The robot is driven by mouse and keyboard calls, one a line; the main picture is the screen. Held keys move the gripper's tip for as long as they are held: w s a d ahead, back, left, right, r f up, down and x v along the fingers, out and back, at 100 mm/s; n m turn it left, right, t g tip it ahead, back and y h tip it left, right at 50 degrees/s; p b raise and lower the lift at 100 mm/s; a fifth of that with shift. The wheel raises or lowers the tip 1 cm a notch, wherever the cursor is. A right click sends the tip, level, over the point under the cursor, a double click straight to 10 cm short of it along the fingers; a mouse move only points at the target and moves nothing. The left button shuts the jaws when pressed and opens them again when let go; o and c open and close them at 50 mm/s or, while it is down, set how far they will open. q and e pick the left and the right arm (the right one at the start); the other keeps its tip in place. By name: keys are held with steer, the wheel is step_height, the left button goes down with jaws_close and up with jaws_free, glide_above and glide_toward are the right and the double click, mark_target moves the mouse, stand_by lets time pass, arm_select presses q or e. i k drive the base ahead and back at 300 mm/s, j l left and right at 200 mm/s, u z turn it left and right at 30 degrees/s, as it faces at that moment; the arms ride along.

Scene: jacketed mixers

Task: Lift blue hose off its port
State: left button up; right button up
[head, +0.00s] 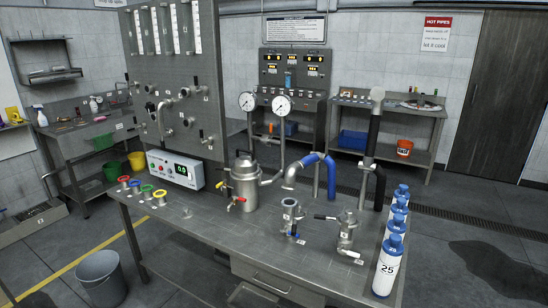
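The blue hose (328,172) arches at the middle of the steel bench in the head view. Its right end runs down toward the bench's back edge. Its left end carries a grey metal elbow (291,176) that points down. A steel port (291,214) with a blue-handled valve stands on the bench below the elbow. I cannot tell whether the elbow touches a port. Neither of my grippers shows in this view.
A jacketed steel vessel (245,184) with pressure gauges stands left of the hose. A black hose (379,186) and a second valve fitting (347,232) are to the right. Several blue-capped bottles (388,266) line the bench's right edge. The bench front (220,235) is clear.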

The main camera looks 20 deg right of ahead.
mark_target(298, 167)
steer(key=i+z, duration=0.1)
steer(key=z, duration=0.3)
steer(key=i+z, duration=0.1)
steer(key=z, duration=0.25)
steer(key=i+z, duration=0.1)
steer(key=z, duration=0.3)
